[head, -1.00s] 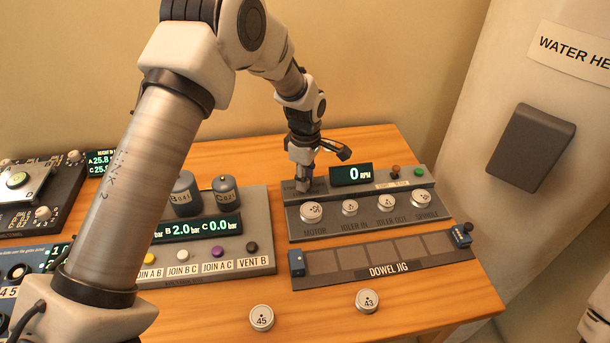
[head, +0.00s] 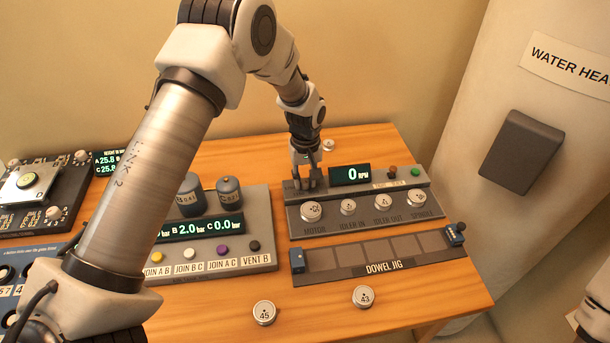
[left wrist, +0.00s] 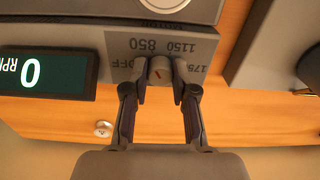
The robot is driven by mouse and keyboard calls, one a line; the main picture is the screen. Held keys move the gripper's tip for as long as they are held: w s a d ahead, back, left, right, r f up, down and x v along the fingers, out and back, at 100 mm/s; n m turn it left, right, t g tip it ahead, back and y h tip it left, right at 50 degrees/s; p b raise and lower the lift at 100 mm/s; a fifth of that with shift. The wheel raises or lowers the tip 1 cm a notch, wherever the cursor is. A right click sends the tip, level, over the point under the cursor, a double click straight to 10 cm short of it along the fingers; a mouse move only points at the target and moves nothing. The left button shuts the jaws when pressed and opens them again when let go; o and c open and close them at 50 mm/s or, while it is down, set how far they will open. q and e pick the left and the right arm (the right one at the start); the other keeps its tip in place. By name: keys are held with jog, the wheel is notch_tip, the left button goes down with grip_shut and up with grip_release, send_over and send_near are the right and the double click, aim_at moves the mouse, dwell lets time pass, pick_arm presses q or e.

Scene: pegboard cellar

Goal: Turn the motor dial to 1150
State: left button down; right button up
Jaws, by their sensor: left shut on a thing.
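The motor dial (left wrist: 160,72) is a small grey knob with an orange-red mark. It sits on a grey plate (left wrist: 118,45) lettered OFF, 850, 1150 and a partly hidden 175-something, upside down in the left wrist view. My left gripper (left wrist: 159,88) is shut on it, one finger on each side. I cannot tell surely which label the mark points to. In the head view my left gripper (head: 305,183) comes down at the left end of the grey machine, hiding the dial. The display (head: 350,174) reads 0 RPM. My right gripper is not in view.
Four silver discs, one above MOTOR (head: 311,211), stand in front of the display. Red (head: 392,172) and green (head: 415,172) buttons are right of it. The dowel jig (head: 385,268) lies in front, with loose discs (head: 264,312) nearer. A valve panel (head: 262,225) is left.

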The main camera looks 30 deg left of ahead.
aim_at(305, 181)
pick_arm(q)
jog(key=m+p, duration=0.1)
jog(key=m, duration=0.4)
jog(key=shift+s+f+m, duration=0.1)
jog(key=shift+m, duration=0.2)
jog(key=m, duration=0.6)
dwell(0.4)
jog(key=c, duration=0.9)
grip_release()
jog(key=shift+r, duration=0.3)
notch_tip(305, 181, up, 11)
jog(key=shift+r, duration=0.2)
